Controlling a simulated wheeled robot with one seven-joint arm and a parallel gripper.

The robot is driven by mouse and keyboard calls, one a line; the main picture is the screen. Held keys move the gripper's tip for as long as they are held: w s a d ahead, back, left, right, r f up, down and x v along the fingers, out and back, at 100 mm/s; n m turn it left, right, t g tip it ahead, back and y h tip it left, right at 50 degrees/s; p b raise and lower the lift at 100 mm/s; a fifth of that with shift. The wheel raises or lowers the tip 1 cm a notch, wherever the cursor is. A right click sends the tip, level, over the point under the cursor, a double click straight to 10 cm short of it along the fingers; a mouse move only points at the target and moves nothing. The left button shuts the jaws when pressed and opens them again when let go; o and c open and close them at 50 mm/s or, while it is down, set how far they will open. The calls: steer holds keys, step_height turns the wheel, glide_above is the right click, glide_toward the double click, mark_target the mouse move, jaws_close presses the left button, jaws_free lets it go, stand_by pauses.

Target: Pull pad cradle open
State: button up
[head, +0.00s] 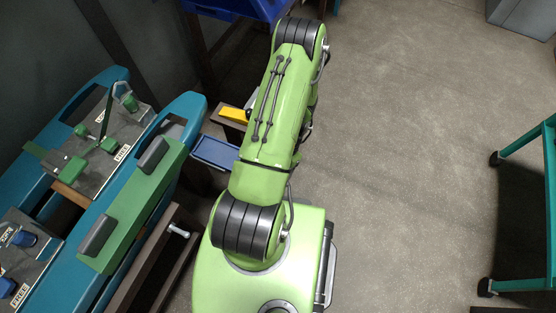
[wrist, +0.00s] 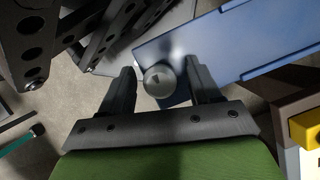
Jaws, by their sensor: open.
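A slate-blue flat piece with a raised rim (wrist: 240,45), which looks like the pad cradle, fills the upper right of the wrist view. A round grey metal knob (wrist: 160,80) sits at its near left end. My gripper (wrist: 158,71) is open, with one dark finger on each side of the knob. Gaps show between knob and fingers, and I cannot tell the depth. In the head view a small blue tray (head: 215,152) beside my arm, left of it, looks like the same piece. My gripper is hidden there behind my green arm.
A yellow block (head: 234,114) on a brown wooden part is close by, also at the wrist view's right edge (wrist: 306,128). Black perforated brackets (wrist: 105,35) stand upper left. A teal bench with green fixtures (head: 150,195) is left; a teal frame (head: 527,140) is far right. Floor between is clear.

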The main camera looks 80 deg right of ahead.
steer(key=p+v, duration=0.4)
steer(key=v, duration=1.1)
steer(key=shift+d+r, duration=0.2)
steer(key=shift+r, duration=0.05)
steer(key=w+a+r+n+g+h+p, duration=0.15)
steer(key=w+r+n, duration=0.35)
steer(key=w+r, duration=0.5)
steer(key=w+a+r+n+h+p, duration=0.2)
steer(key=w+a+r+n, duration=0.15)
steer(key=w+r, duration=0.6)
steer(key=w+a+r+n+t+p, duration=0.2)
steer(key=w+a+r+n, duration=0.3)
steer(key=a+r, duration=0.5)
steer(key=s+a+r+n+t+p, duration=0.1)
steer(key=s+a+r+n, duration=0.2)
steer(key=a, duration=0.4)
steer(key=s+a+r+n+t, duration=0.2)
steer(key=s+a+r+n, duration=0.1)
steer(key=a+n, duration=0.4)
steer(key=shift+a+r+p, duration=0.3)
steer(key=shift+r+p, duration=0.1)
steer(key=shift+r, duration=0.5)
